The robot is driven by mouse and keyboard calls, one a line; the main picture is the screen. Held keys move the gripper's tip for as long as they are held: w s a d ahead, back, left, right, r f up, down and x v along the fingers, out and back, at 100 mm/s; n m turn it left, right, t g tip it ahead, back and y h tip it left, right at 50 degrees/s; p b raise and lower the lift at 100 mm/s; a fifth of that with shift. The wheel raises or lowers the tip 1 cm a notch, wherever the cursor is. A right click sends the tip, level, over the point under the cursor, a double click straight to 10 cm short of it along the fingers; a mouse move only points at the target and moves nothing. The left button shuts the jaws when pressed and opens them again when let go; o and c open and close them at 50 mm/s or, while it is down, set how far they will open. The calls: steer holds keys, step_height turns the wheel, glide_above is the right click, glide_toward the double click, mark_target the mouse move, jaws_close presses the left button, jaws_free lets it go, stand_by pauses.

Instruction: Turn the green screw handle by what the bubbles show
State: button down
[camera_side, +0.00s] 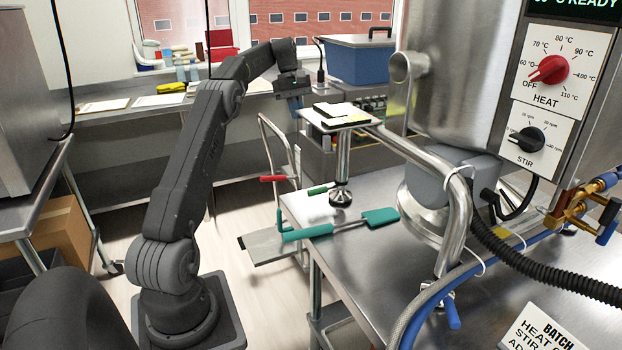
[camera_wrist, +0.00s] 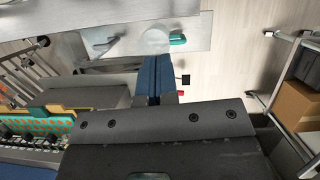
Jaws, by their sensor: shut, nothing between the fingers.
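The green screw handle (camera_side: 319,189) shows in the side view as a short bar beside a round metal foot (camera_side: 341,197), under a small plate (camera_side: 352,121) on a post. I cannot make out any bubbles in either view. My gripper (camera_side: 295,104) is up and left of the plate, pointing down, clear of the handle. In the wrist view my gripper (camera_wrist: 155,62) has its blue fingers together with nothing between them. A teal-green piece (camera_wrist: 177,38) lies beyond the fingertips; I cannot tell whether it is the screw handle.
A red handle (camera_side: 272,178) is left of the green one. A teal spatula (camera_side: 380,216) lies on the steel table (camera_side: 400,305). A bent metal pipe (camera_side: 456,205), motor housing and hoses crowd the right. A blue cooler (camera_side: 358,65) stands behind.

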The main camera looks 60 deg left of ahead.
mark_target(316, 192)
steer(key=shift+m+y, duration=0.3)
steer(key=shift+m, duration=0.1)
steer(key=x, duration=1.1)
steer(key=d+x, duration=0.1)
steer(key=x, duration=0.4)
steer(key=shift+s+f, duration=0.15)
steer(key=shift+s, duration=0.1)
steer(key=d, duration=0.1)
steer(key=d+f, duration=0.1)
steer(key=d, duration=0.1)
steer(key=shift+d+f, duration=0.2)
steer(key=shift+d, duration=0.3)
steer(key=shift+s+d+n, duration=0.2)
steer(key=shift+d+n, duration=0.55)
steer(key=shift+n, duration=0.25)
steer(key=shift+d+n, duration=0.4)
steer(key=shift+d, duration=0.3)
